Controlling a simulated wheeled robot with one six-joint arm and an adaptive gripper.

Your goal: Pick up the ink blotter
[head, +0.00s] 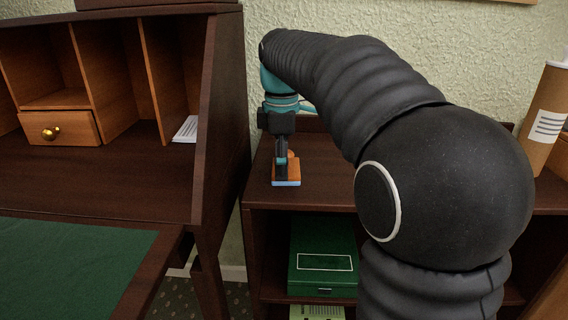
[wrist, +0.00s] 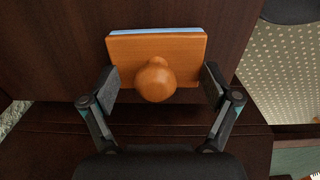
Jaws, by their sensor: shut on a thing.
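The ink blotter (head: 286,174) is an orange-brown wooden block with a round knob and a pale blue layer along its underside. In the head view it is at the dark cabinet's top (head: 327,178), near its left end. The wrist view shows the blotter (wrist: 190,46) from the knob side. My gripper (head: 282,160) is shut on it, with one finger at each side of the block in the wrist view (wrist: 160,78). I cannot tell whether the blotter touches the cabinet top. My gripper hides part of it in the head view.
A dark writing desk (head: 224,130) with pigeonholes, a small drawer (head: 58,127) and a green writing surface (head: 70,268) stands close on the left. A green box (head: 323,258) sits on the shelf below. A labelled tube (head: 547,115) stands at the right. The wall is close behind.

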